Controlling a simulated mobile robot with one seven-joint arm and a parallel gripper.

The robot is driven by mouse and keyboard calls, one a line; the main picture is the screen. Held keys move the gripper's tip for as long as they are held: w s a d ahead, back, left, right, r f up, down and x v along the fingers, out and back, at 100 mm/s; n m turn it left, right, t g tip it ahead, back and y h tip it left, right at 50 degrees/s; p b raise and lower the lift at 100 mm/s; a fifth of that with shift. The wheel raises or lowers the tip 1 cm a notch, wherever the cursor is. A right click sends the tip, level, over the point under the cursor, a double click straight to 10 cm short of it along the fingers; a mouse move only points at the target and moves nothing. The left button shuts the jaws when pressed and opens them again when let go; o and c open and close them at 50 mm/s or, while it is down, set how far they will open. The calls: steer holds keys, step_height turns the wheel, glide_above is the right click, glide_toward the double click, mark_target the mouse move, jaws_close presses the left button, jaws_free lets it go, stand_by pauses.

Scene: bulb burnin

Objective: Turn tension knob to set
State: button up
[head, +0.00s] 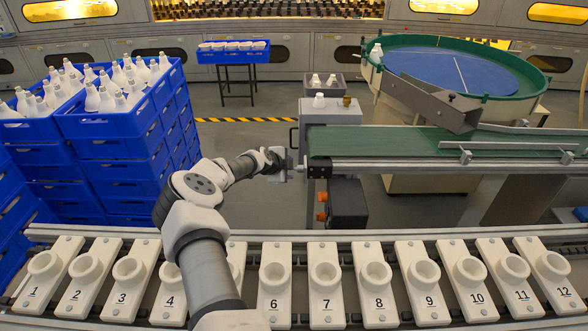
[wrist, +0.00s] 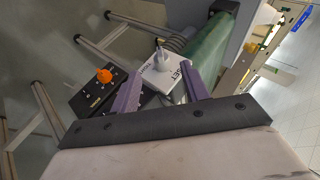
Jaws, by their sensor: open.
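The tension knob (wrist: 161,58) is a small grey knob on a white plate (wrist: 154,79) that carries dark lettering, with "SET" at its right side. My gripper (wrist: 160,68) is open, its two purple fingers spread to the left and right of the knob's line. The knob shows between and just beyond the fingertips; I cannot tell whether they reach around it. No contact shows. In the head view my gripper (head: 282,164) is at the left end of the green conveyor (head: 375,141), and the knob is too small to make out there.
A black box (wrist: 92,97) with an orange knob (wrist: 104,76) is left of the plate in the wrist view. Numbered white holders (head: 325,290) line the front rail. Blue crates (head: 115,150) of bulbs stand left. A round turntable (head: 455,70) stands back right.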

mark_target(296, 169)
steer(key=shift+b+x, duration=0.65)
steer(key=shift+x, duration=2)
steer(key=shift+c, duration=0.4)
steer(key=c, duration=0.9)
steer(key=shift+s+t+p, duration=0.2)
steer(key=shift+t+p, duration=0.3)
steer(key=shift+p, duration=0.3)
steer(key=t+b, duration=0.1)
steer(key=f+m+t+b, duration=0.1)
steer(key=t+b, duration=0.1)
steer(key=shift+s+d+h, duration=0.1)
steer(key=shift+h, duration=0.3)
